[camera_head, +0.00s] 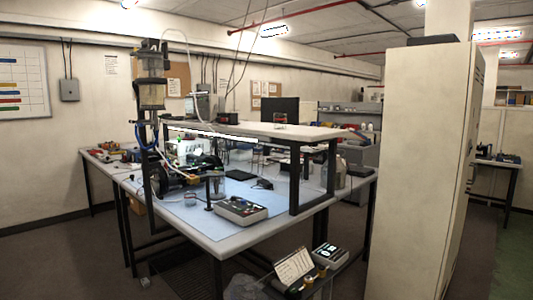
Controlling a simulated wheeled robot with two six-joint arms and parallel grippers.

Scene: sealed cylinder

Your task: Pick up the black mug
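I cannot make out a black mug for sure in the head view; things on the workbench (228,238) are small and partly hidden. A small dark object (263,184) lies on the blue mat, too small to identify. Neither of my grippers is in view.
A tall beige cabinet (418,170) stands at the right. Devices (295,268) sit low in front of the bench. Open floor (60,265) lies at the left.

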